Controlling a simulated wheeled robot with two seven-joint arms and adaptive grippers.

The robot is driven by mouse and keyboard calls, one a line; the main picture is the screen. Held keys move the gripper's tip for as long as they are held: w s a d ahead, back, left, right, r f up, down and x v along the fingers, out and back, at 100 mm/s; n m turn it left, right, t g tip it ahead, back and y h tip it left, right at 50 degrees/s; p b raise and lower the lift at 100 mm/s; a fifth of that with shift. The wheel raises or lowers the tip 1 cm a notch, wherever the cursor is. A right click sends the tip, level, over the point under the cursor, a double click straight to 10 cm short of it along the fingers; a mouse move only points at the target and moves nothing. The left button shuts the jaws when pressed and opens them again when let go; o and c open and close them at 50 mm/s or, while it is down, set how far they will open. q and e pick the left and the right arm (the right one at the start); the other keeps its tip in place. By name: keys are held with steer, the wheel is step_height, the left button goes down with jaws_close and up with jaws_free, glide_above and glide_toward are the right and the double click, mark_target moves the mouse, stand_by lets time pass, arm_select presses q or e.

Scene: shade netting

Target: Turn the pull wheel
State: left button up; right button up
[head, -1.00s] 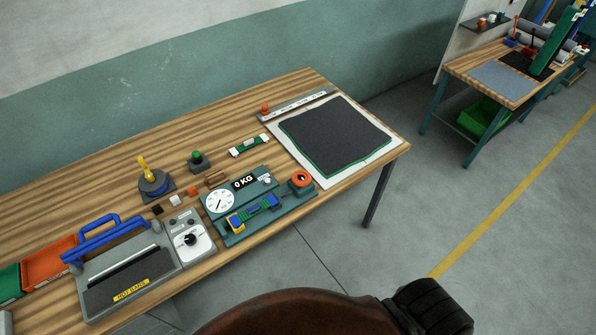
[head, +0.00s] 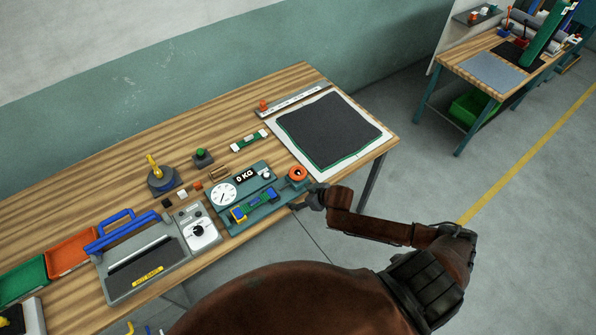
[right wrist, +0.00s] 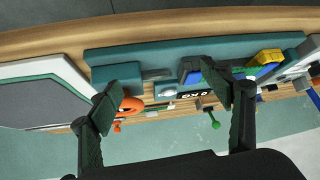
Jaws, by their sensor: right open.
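The pull wheel (head: 297,173) is an orange ring with a dark centre, at the right end of a teal base (head: 262,212) near the table's front edge. The base also carries a white dial, a "0 KG" display and a blue, green and yellow clamp part. My right gripper (head: 303,203) is at the front edge, just below the wheel in the head view and apart from it. In the right wrist view the gripper (right wrist: 160,94) is open and empty. The orange wheel (right wrist: 131,105) shows there beside the left finger, which partly hides it. My left gripper is not in view.
A heat sealer with a blue handle (head: 122,228) stands left of the base. A dark netting sheet (head: 335,130) lies on a white board at the right. Floor is free in front.

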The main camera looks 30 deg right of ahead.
glide_toward(299, 173)
step_height(299, 173, down, 3)
steer(key=w+a, duration=0.1)
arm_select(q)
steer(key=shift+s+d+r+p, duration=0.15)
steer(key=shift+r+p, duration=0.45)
arm_select(e)
steer(key=shift+t, duration=0.3)
steer(key=shift+w+d+r+x, duration=0.1)
steer(key=shift+w+x, duration=0.05)
steer(key=shift+x, duration=1.15)
steer(key=shift+w+d+r+x, duration=0.1)
steer(key=shift+x, duration=1.2)
steer(key=shift+w+d+r+x, duration=0.1)
steer(key=shift+w+x, duration=0.05)
steer(key=shift+x, duration=1.15)
steer(key=c, duration=1.2)
steer(key=shift+o, duration=0.2)
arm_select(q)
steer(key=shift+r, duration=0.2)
arm_select(e)
steer(key=shift+s+a+m, duration=0.1)
steer(key=shift+m, duration=0.2)
